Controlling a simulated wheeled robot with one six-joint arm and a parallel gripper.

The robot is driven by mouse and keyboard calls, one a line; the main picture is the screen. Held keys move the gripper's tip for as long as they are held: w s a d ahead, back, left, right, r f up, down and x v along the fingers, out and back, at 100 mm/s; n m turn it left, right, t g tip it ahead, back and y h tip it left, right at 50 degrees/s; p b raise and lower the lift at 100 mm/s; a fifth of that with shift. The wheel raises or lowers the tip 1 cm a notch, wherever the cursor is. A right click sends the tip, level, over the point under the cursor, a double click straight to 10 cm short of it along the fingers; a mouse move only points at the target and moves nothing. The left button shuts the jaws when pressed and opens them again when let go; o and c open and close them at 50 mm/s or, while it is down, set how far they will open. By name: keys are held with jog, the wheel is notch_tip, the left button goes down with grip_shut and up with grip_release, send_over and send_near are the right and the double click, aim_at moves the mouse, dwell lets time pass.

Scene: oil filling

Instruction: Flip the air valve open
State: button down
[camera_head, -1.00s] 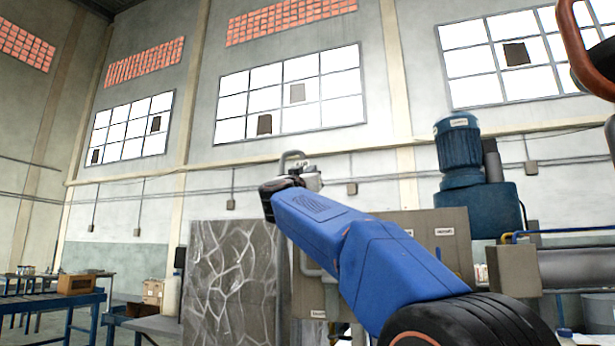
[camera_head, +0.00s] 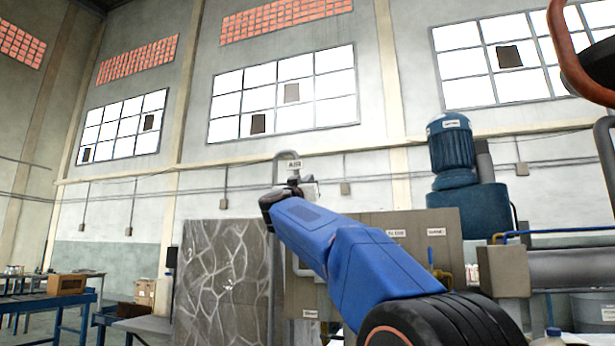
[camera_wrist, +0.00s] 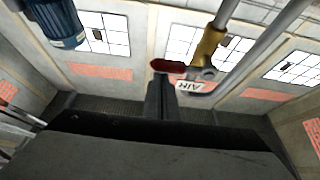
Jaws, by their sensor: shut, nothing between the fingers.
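The air valve shows in the wrist view, with a brass body (camera_wrist: 208,46) on a grey pipe and a red handle (camera_wrist: 168,66) reaching left from it. A label reading AIR (camera_wrist: 188,86) sits beside it; the label also shows in the head view (camera_head: 294,164), just above my gripper. My gripper (camera_wrist: 161,82) is shut and empty, its fingertips close to the red handle. I cannot tell whether they touch it. In the head view my gripper (camera_head: 309,190) hides the valve body and handle.
A panel (camera_head: 405,255) with labels and pipes stands behind my arm. A stone-patterned slab (camera_head: 222,285) stands left of it. A blue motor (camera_head: 452,147) and tank are to the right. A dark red curved bar (camera_head: 572,50) hangs at the upper right.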

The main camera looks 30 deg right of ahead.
jog(key=shift+f+m+g+h, duration=0.3)
jog(key=shift+f+m+g, duration=0.15)
jog(key=shift+m, duration=0.45)
jog(key=w+a+f+m+g, duration=0.2)
jog(key=m+g, duration=0.4)
jog(key=m, duration=0.4)
jog(key=w+a+f+m+g+y, duration=0.1)
jog(key=w+f+m+g, duration=0.2)
jog(key=m, duration=0.8)
notch_tip(320, 180, down, 2)
jog(key=g, duration=0.2)
jog(key=shift+a+f+g, duration=0.2)
jog(key=shift+a+g, duration=0.15)
jog(key=shift+a, duration=0.05)
jog(key=shift+w+a, duration=0.1)
jog(key=s+a, duration=0.5)
jog(key=a, duration=0.3)
jog(key=shift+m, duration=0.3)
